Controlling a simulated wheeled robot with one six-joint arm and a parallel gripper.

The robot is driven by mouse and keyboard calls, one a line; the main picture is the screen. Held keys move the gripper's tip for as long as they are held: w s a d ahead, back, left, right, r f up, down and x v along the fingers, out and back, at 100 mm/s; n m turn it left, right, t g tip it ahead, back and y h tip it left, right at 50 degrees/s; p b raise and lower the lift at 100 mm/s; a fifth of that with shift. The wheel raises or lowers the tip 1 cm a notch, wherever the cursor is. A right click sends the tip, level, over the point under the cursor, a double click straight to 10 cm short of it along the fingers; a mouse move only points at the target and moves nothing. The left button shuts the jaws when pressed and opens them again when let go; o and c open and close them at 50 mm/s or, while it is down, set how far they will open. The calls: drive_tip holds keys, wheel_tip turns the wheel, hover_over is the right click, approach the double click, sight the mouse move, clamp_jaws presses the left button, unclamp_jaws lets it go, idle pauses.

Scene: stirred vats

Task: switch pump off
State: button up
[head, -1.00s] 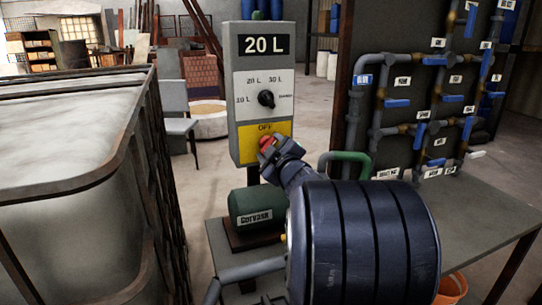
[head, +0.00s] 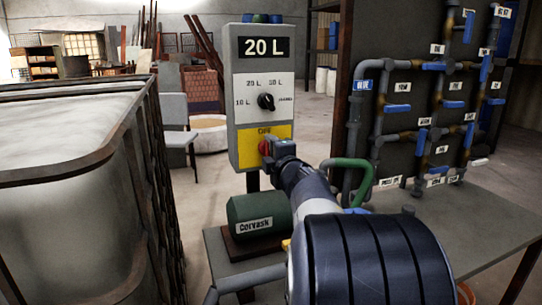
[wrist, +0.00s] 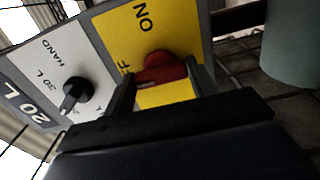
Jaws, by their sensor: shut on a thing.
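The pump's control box (head: 262,75) stands at the centre of the head view, with a yellow panel (head: 282,132) low on its face marked OFF at the top. A red switch knob (head: 264,147) sits on that panel, partly hidden by my gripper (head: 280,148). In the wrist view the knob (wrist: 163,69) lies between my two fingers (wrist: 160,88), which are shut on it. Its bar lies roughly along the line towards the partly hidden OFF lettering; ON is off to its side. The green pump (head: 255,214) sits below the box.
A black selector knob (head: 266,101) is above the yellow panel. A caged tank (head: 75,185) fills the left. A grey bench (head: 440,235) and a pipe board with blue valves (head: 430,100) are at right. A green pipe (head: 350,164) rises close to my arm.

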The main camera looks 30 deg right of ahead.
idle(0.5)
drive_tip(key=o, duration=1)
drive_tip(key=p+v, duration=0.1)
drive_tip(key=v, duration=0.9)
drive_tip(key=shift+s+p, duration=0.3)
drive_tip(key=shift+s, duration=0.1)
drive_tip(key=b+x, duration=0.1)
drive_tip(key=x, duration=0.9)
drive_tip(key=shift+w, duration=0.4)
drive_tip(key=shift+b, duration=0.3)
